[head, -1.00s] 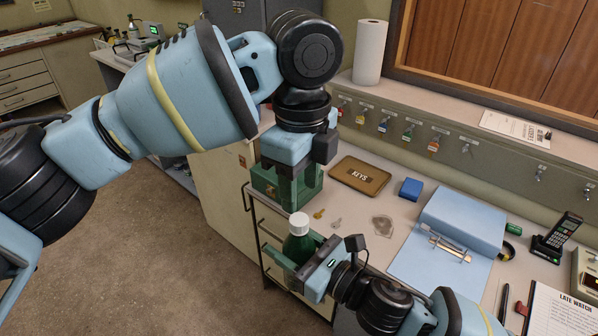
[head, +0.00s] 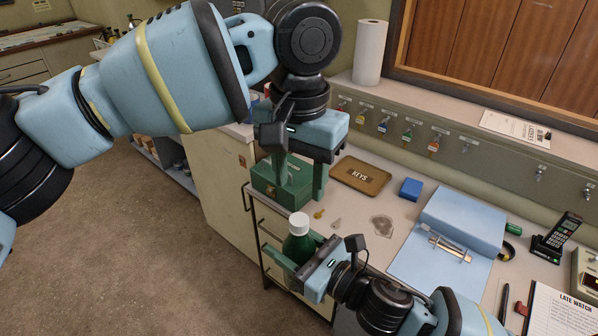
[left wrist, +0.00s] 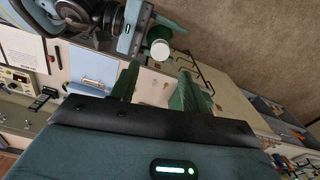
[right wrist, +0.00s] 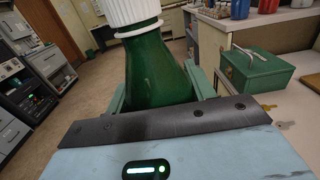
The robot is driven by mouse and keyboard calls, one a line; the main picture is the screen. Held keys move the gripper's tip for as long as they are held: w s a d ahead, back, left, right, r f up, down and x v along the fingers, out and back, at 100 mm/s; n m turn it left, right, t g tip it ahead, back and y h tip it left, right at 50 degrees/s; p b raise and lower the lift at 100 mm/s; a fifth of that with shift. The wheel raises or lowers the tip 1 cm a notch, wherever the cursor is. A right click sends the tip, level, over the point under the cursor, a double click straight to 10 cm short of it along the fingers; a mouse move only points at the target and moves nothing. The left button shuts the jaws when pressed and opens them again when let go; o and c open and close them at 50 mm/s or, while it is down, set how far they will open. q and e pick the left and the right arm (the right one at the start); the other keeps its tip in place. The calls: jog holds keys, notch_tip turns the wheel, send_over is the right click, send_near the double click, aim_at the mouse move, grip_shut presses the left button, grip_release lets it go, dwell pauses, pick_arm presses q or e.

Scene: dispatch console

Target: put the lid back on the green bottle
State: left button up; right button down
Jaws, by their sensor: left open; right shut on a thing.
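The green bottle (head: 298,247) stands upright in my right gripper (head: 296,256), which is shut on its body beside the counter's front edge. A white ribbed lid (head: 298,222) sits on top of the bottle. In the right wrist view the lid (right wrist: 130,12) covers the bottle's mouth and looks straight; I cannot tell how tight it is. My left gripper (head: 299,182) is open and empty, above and behind the bottle, in front of the green box. In the left wrist view the lid (left wrist: 160,49) shows beyond the open fingers, apart from them.
A green box (head: 264,182) stands at the counter's left end. Floor (head: 150,250) left of the counter is clear.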

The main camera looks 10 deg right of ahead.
aim_at(299, 219)
pick_arm(q)
jog(key=shift+r+n, duration=0.15)
jog(key=shift+n, duration=1.15)
jog(key=shift+f, duration=4.05)
grip_shut()
jog(key=m, duration=1.1)
jog(key=shift+m, duration=0.3)
jog(key=shift+o, duration=0.7)
grip_release()
